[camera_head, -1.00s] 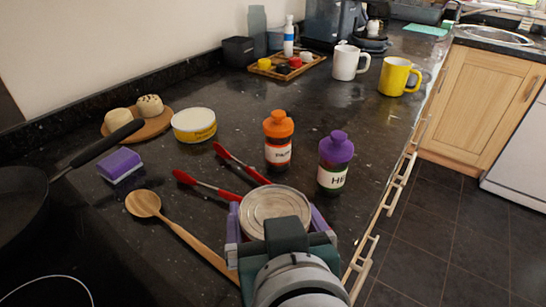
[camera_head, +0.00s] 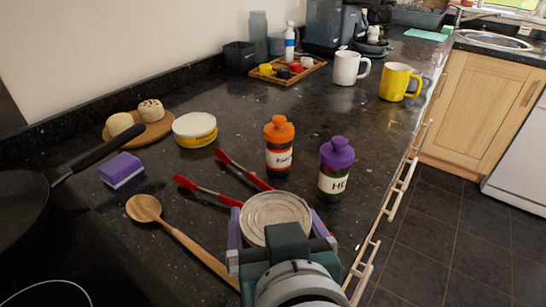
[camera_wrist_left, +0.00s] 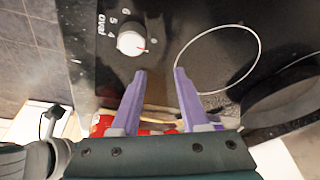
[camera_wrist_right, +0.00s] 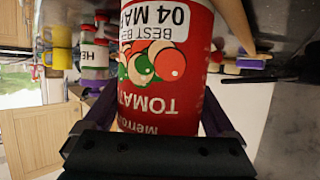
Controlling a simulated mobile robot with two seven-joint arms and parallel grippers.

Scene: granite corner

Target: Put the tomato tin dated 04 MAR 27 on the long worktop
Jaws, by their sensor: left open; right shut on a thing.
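The tomato tin (camera_head: 275,212) is in my right gripper (camera_head: 277,228), its silver lid up, over the front part of the dark worktop (camera_head: 240,110). In the right wrist view the red tin (camera_wrist_right: 165,95) fills the space between the fingers. Its white label shows upside down and reads "BEST BEFORE 04 MAR"; the year is cut off. I cannot tell whether its base touches the worktop. My left gripper (camera_wrist_left: 160,75) is outside the head view. In the left wrist view it is open over the black hob, with a red thing (camera_wrist_left: 140,127) partly hidden behind it.
Red-handled tongs (camera_head: 215,190), a wooden spoon (camera_head: 175,232), an orange-capped jar (camera_head: 278,147) and a purple-capped jar (camera_head: 335,168) lie or stand close around the tin. A sponge (camera_head: 121,170), yellow tub (camera_head: 194,130) and pan (camera_head: 25,205) are left. Clear worktop lies beyond the jars.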

